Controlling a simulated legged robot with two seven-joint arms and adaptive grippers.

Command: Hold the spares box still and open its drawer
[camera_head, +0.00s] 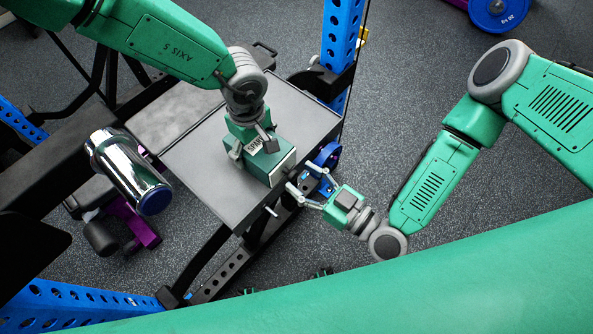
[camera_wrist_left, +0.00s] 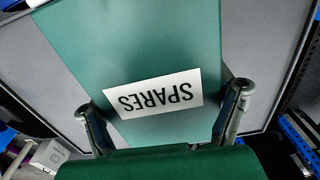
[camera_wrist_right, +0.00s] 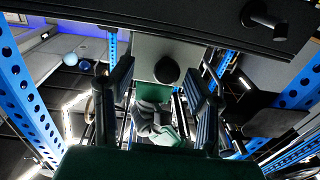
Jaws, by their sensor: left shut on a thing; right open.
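The green spares box (camera_head: 262,172) sits on the grey-topped table (camera_head: 205,180) near its right edge. Its label, reading SPARES, shows upside down in the left wrist view (camera_wrist_left: 152,96). My left gripper (camera_head: 253,149) is shut on the box from above, with one finger at each side. The pale drawer front (camera_head: 283,169) faces my right gripper (camera_head: 304,181), which is open and empty just off that face. In the right wrist view, a dark round knob (camera_wrist_right: 167,70) on the pale front lies between the open fingers, apart from them.
A peg (camera_head: 271,212) juts from the table's near edge.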

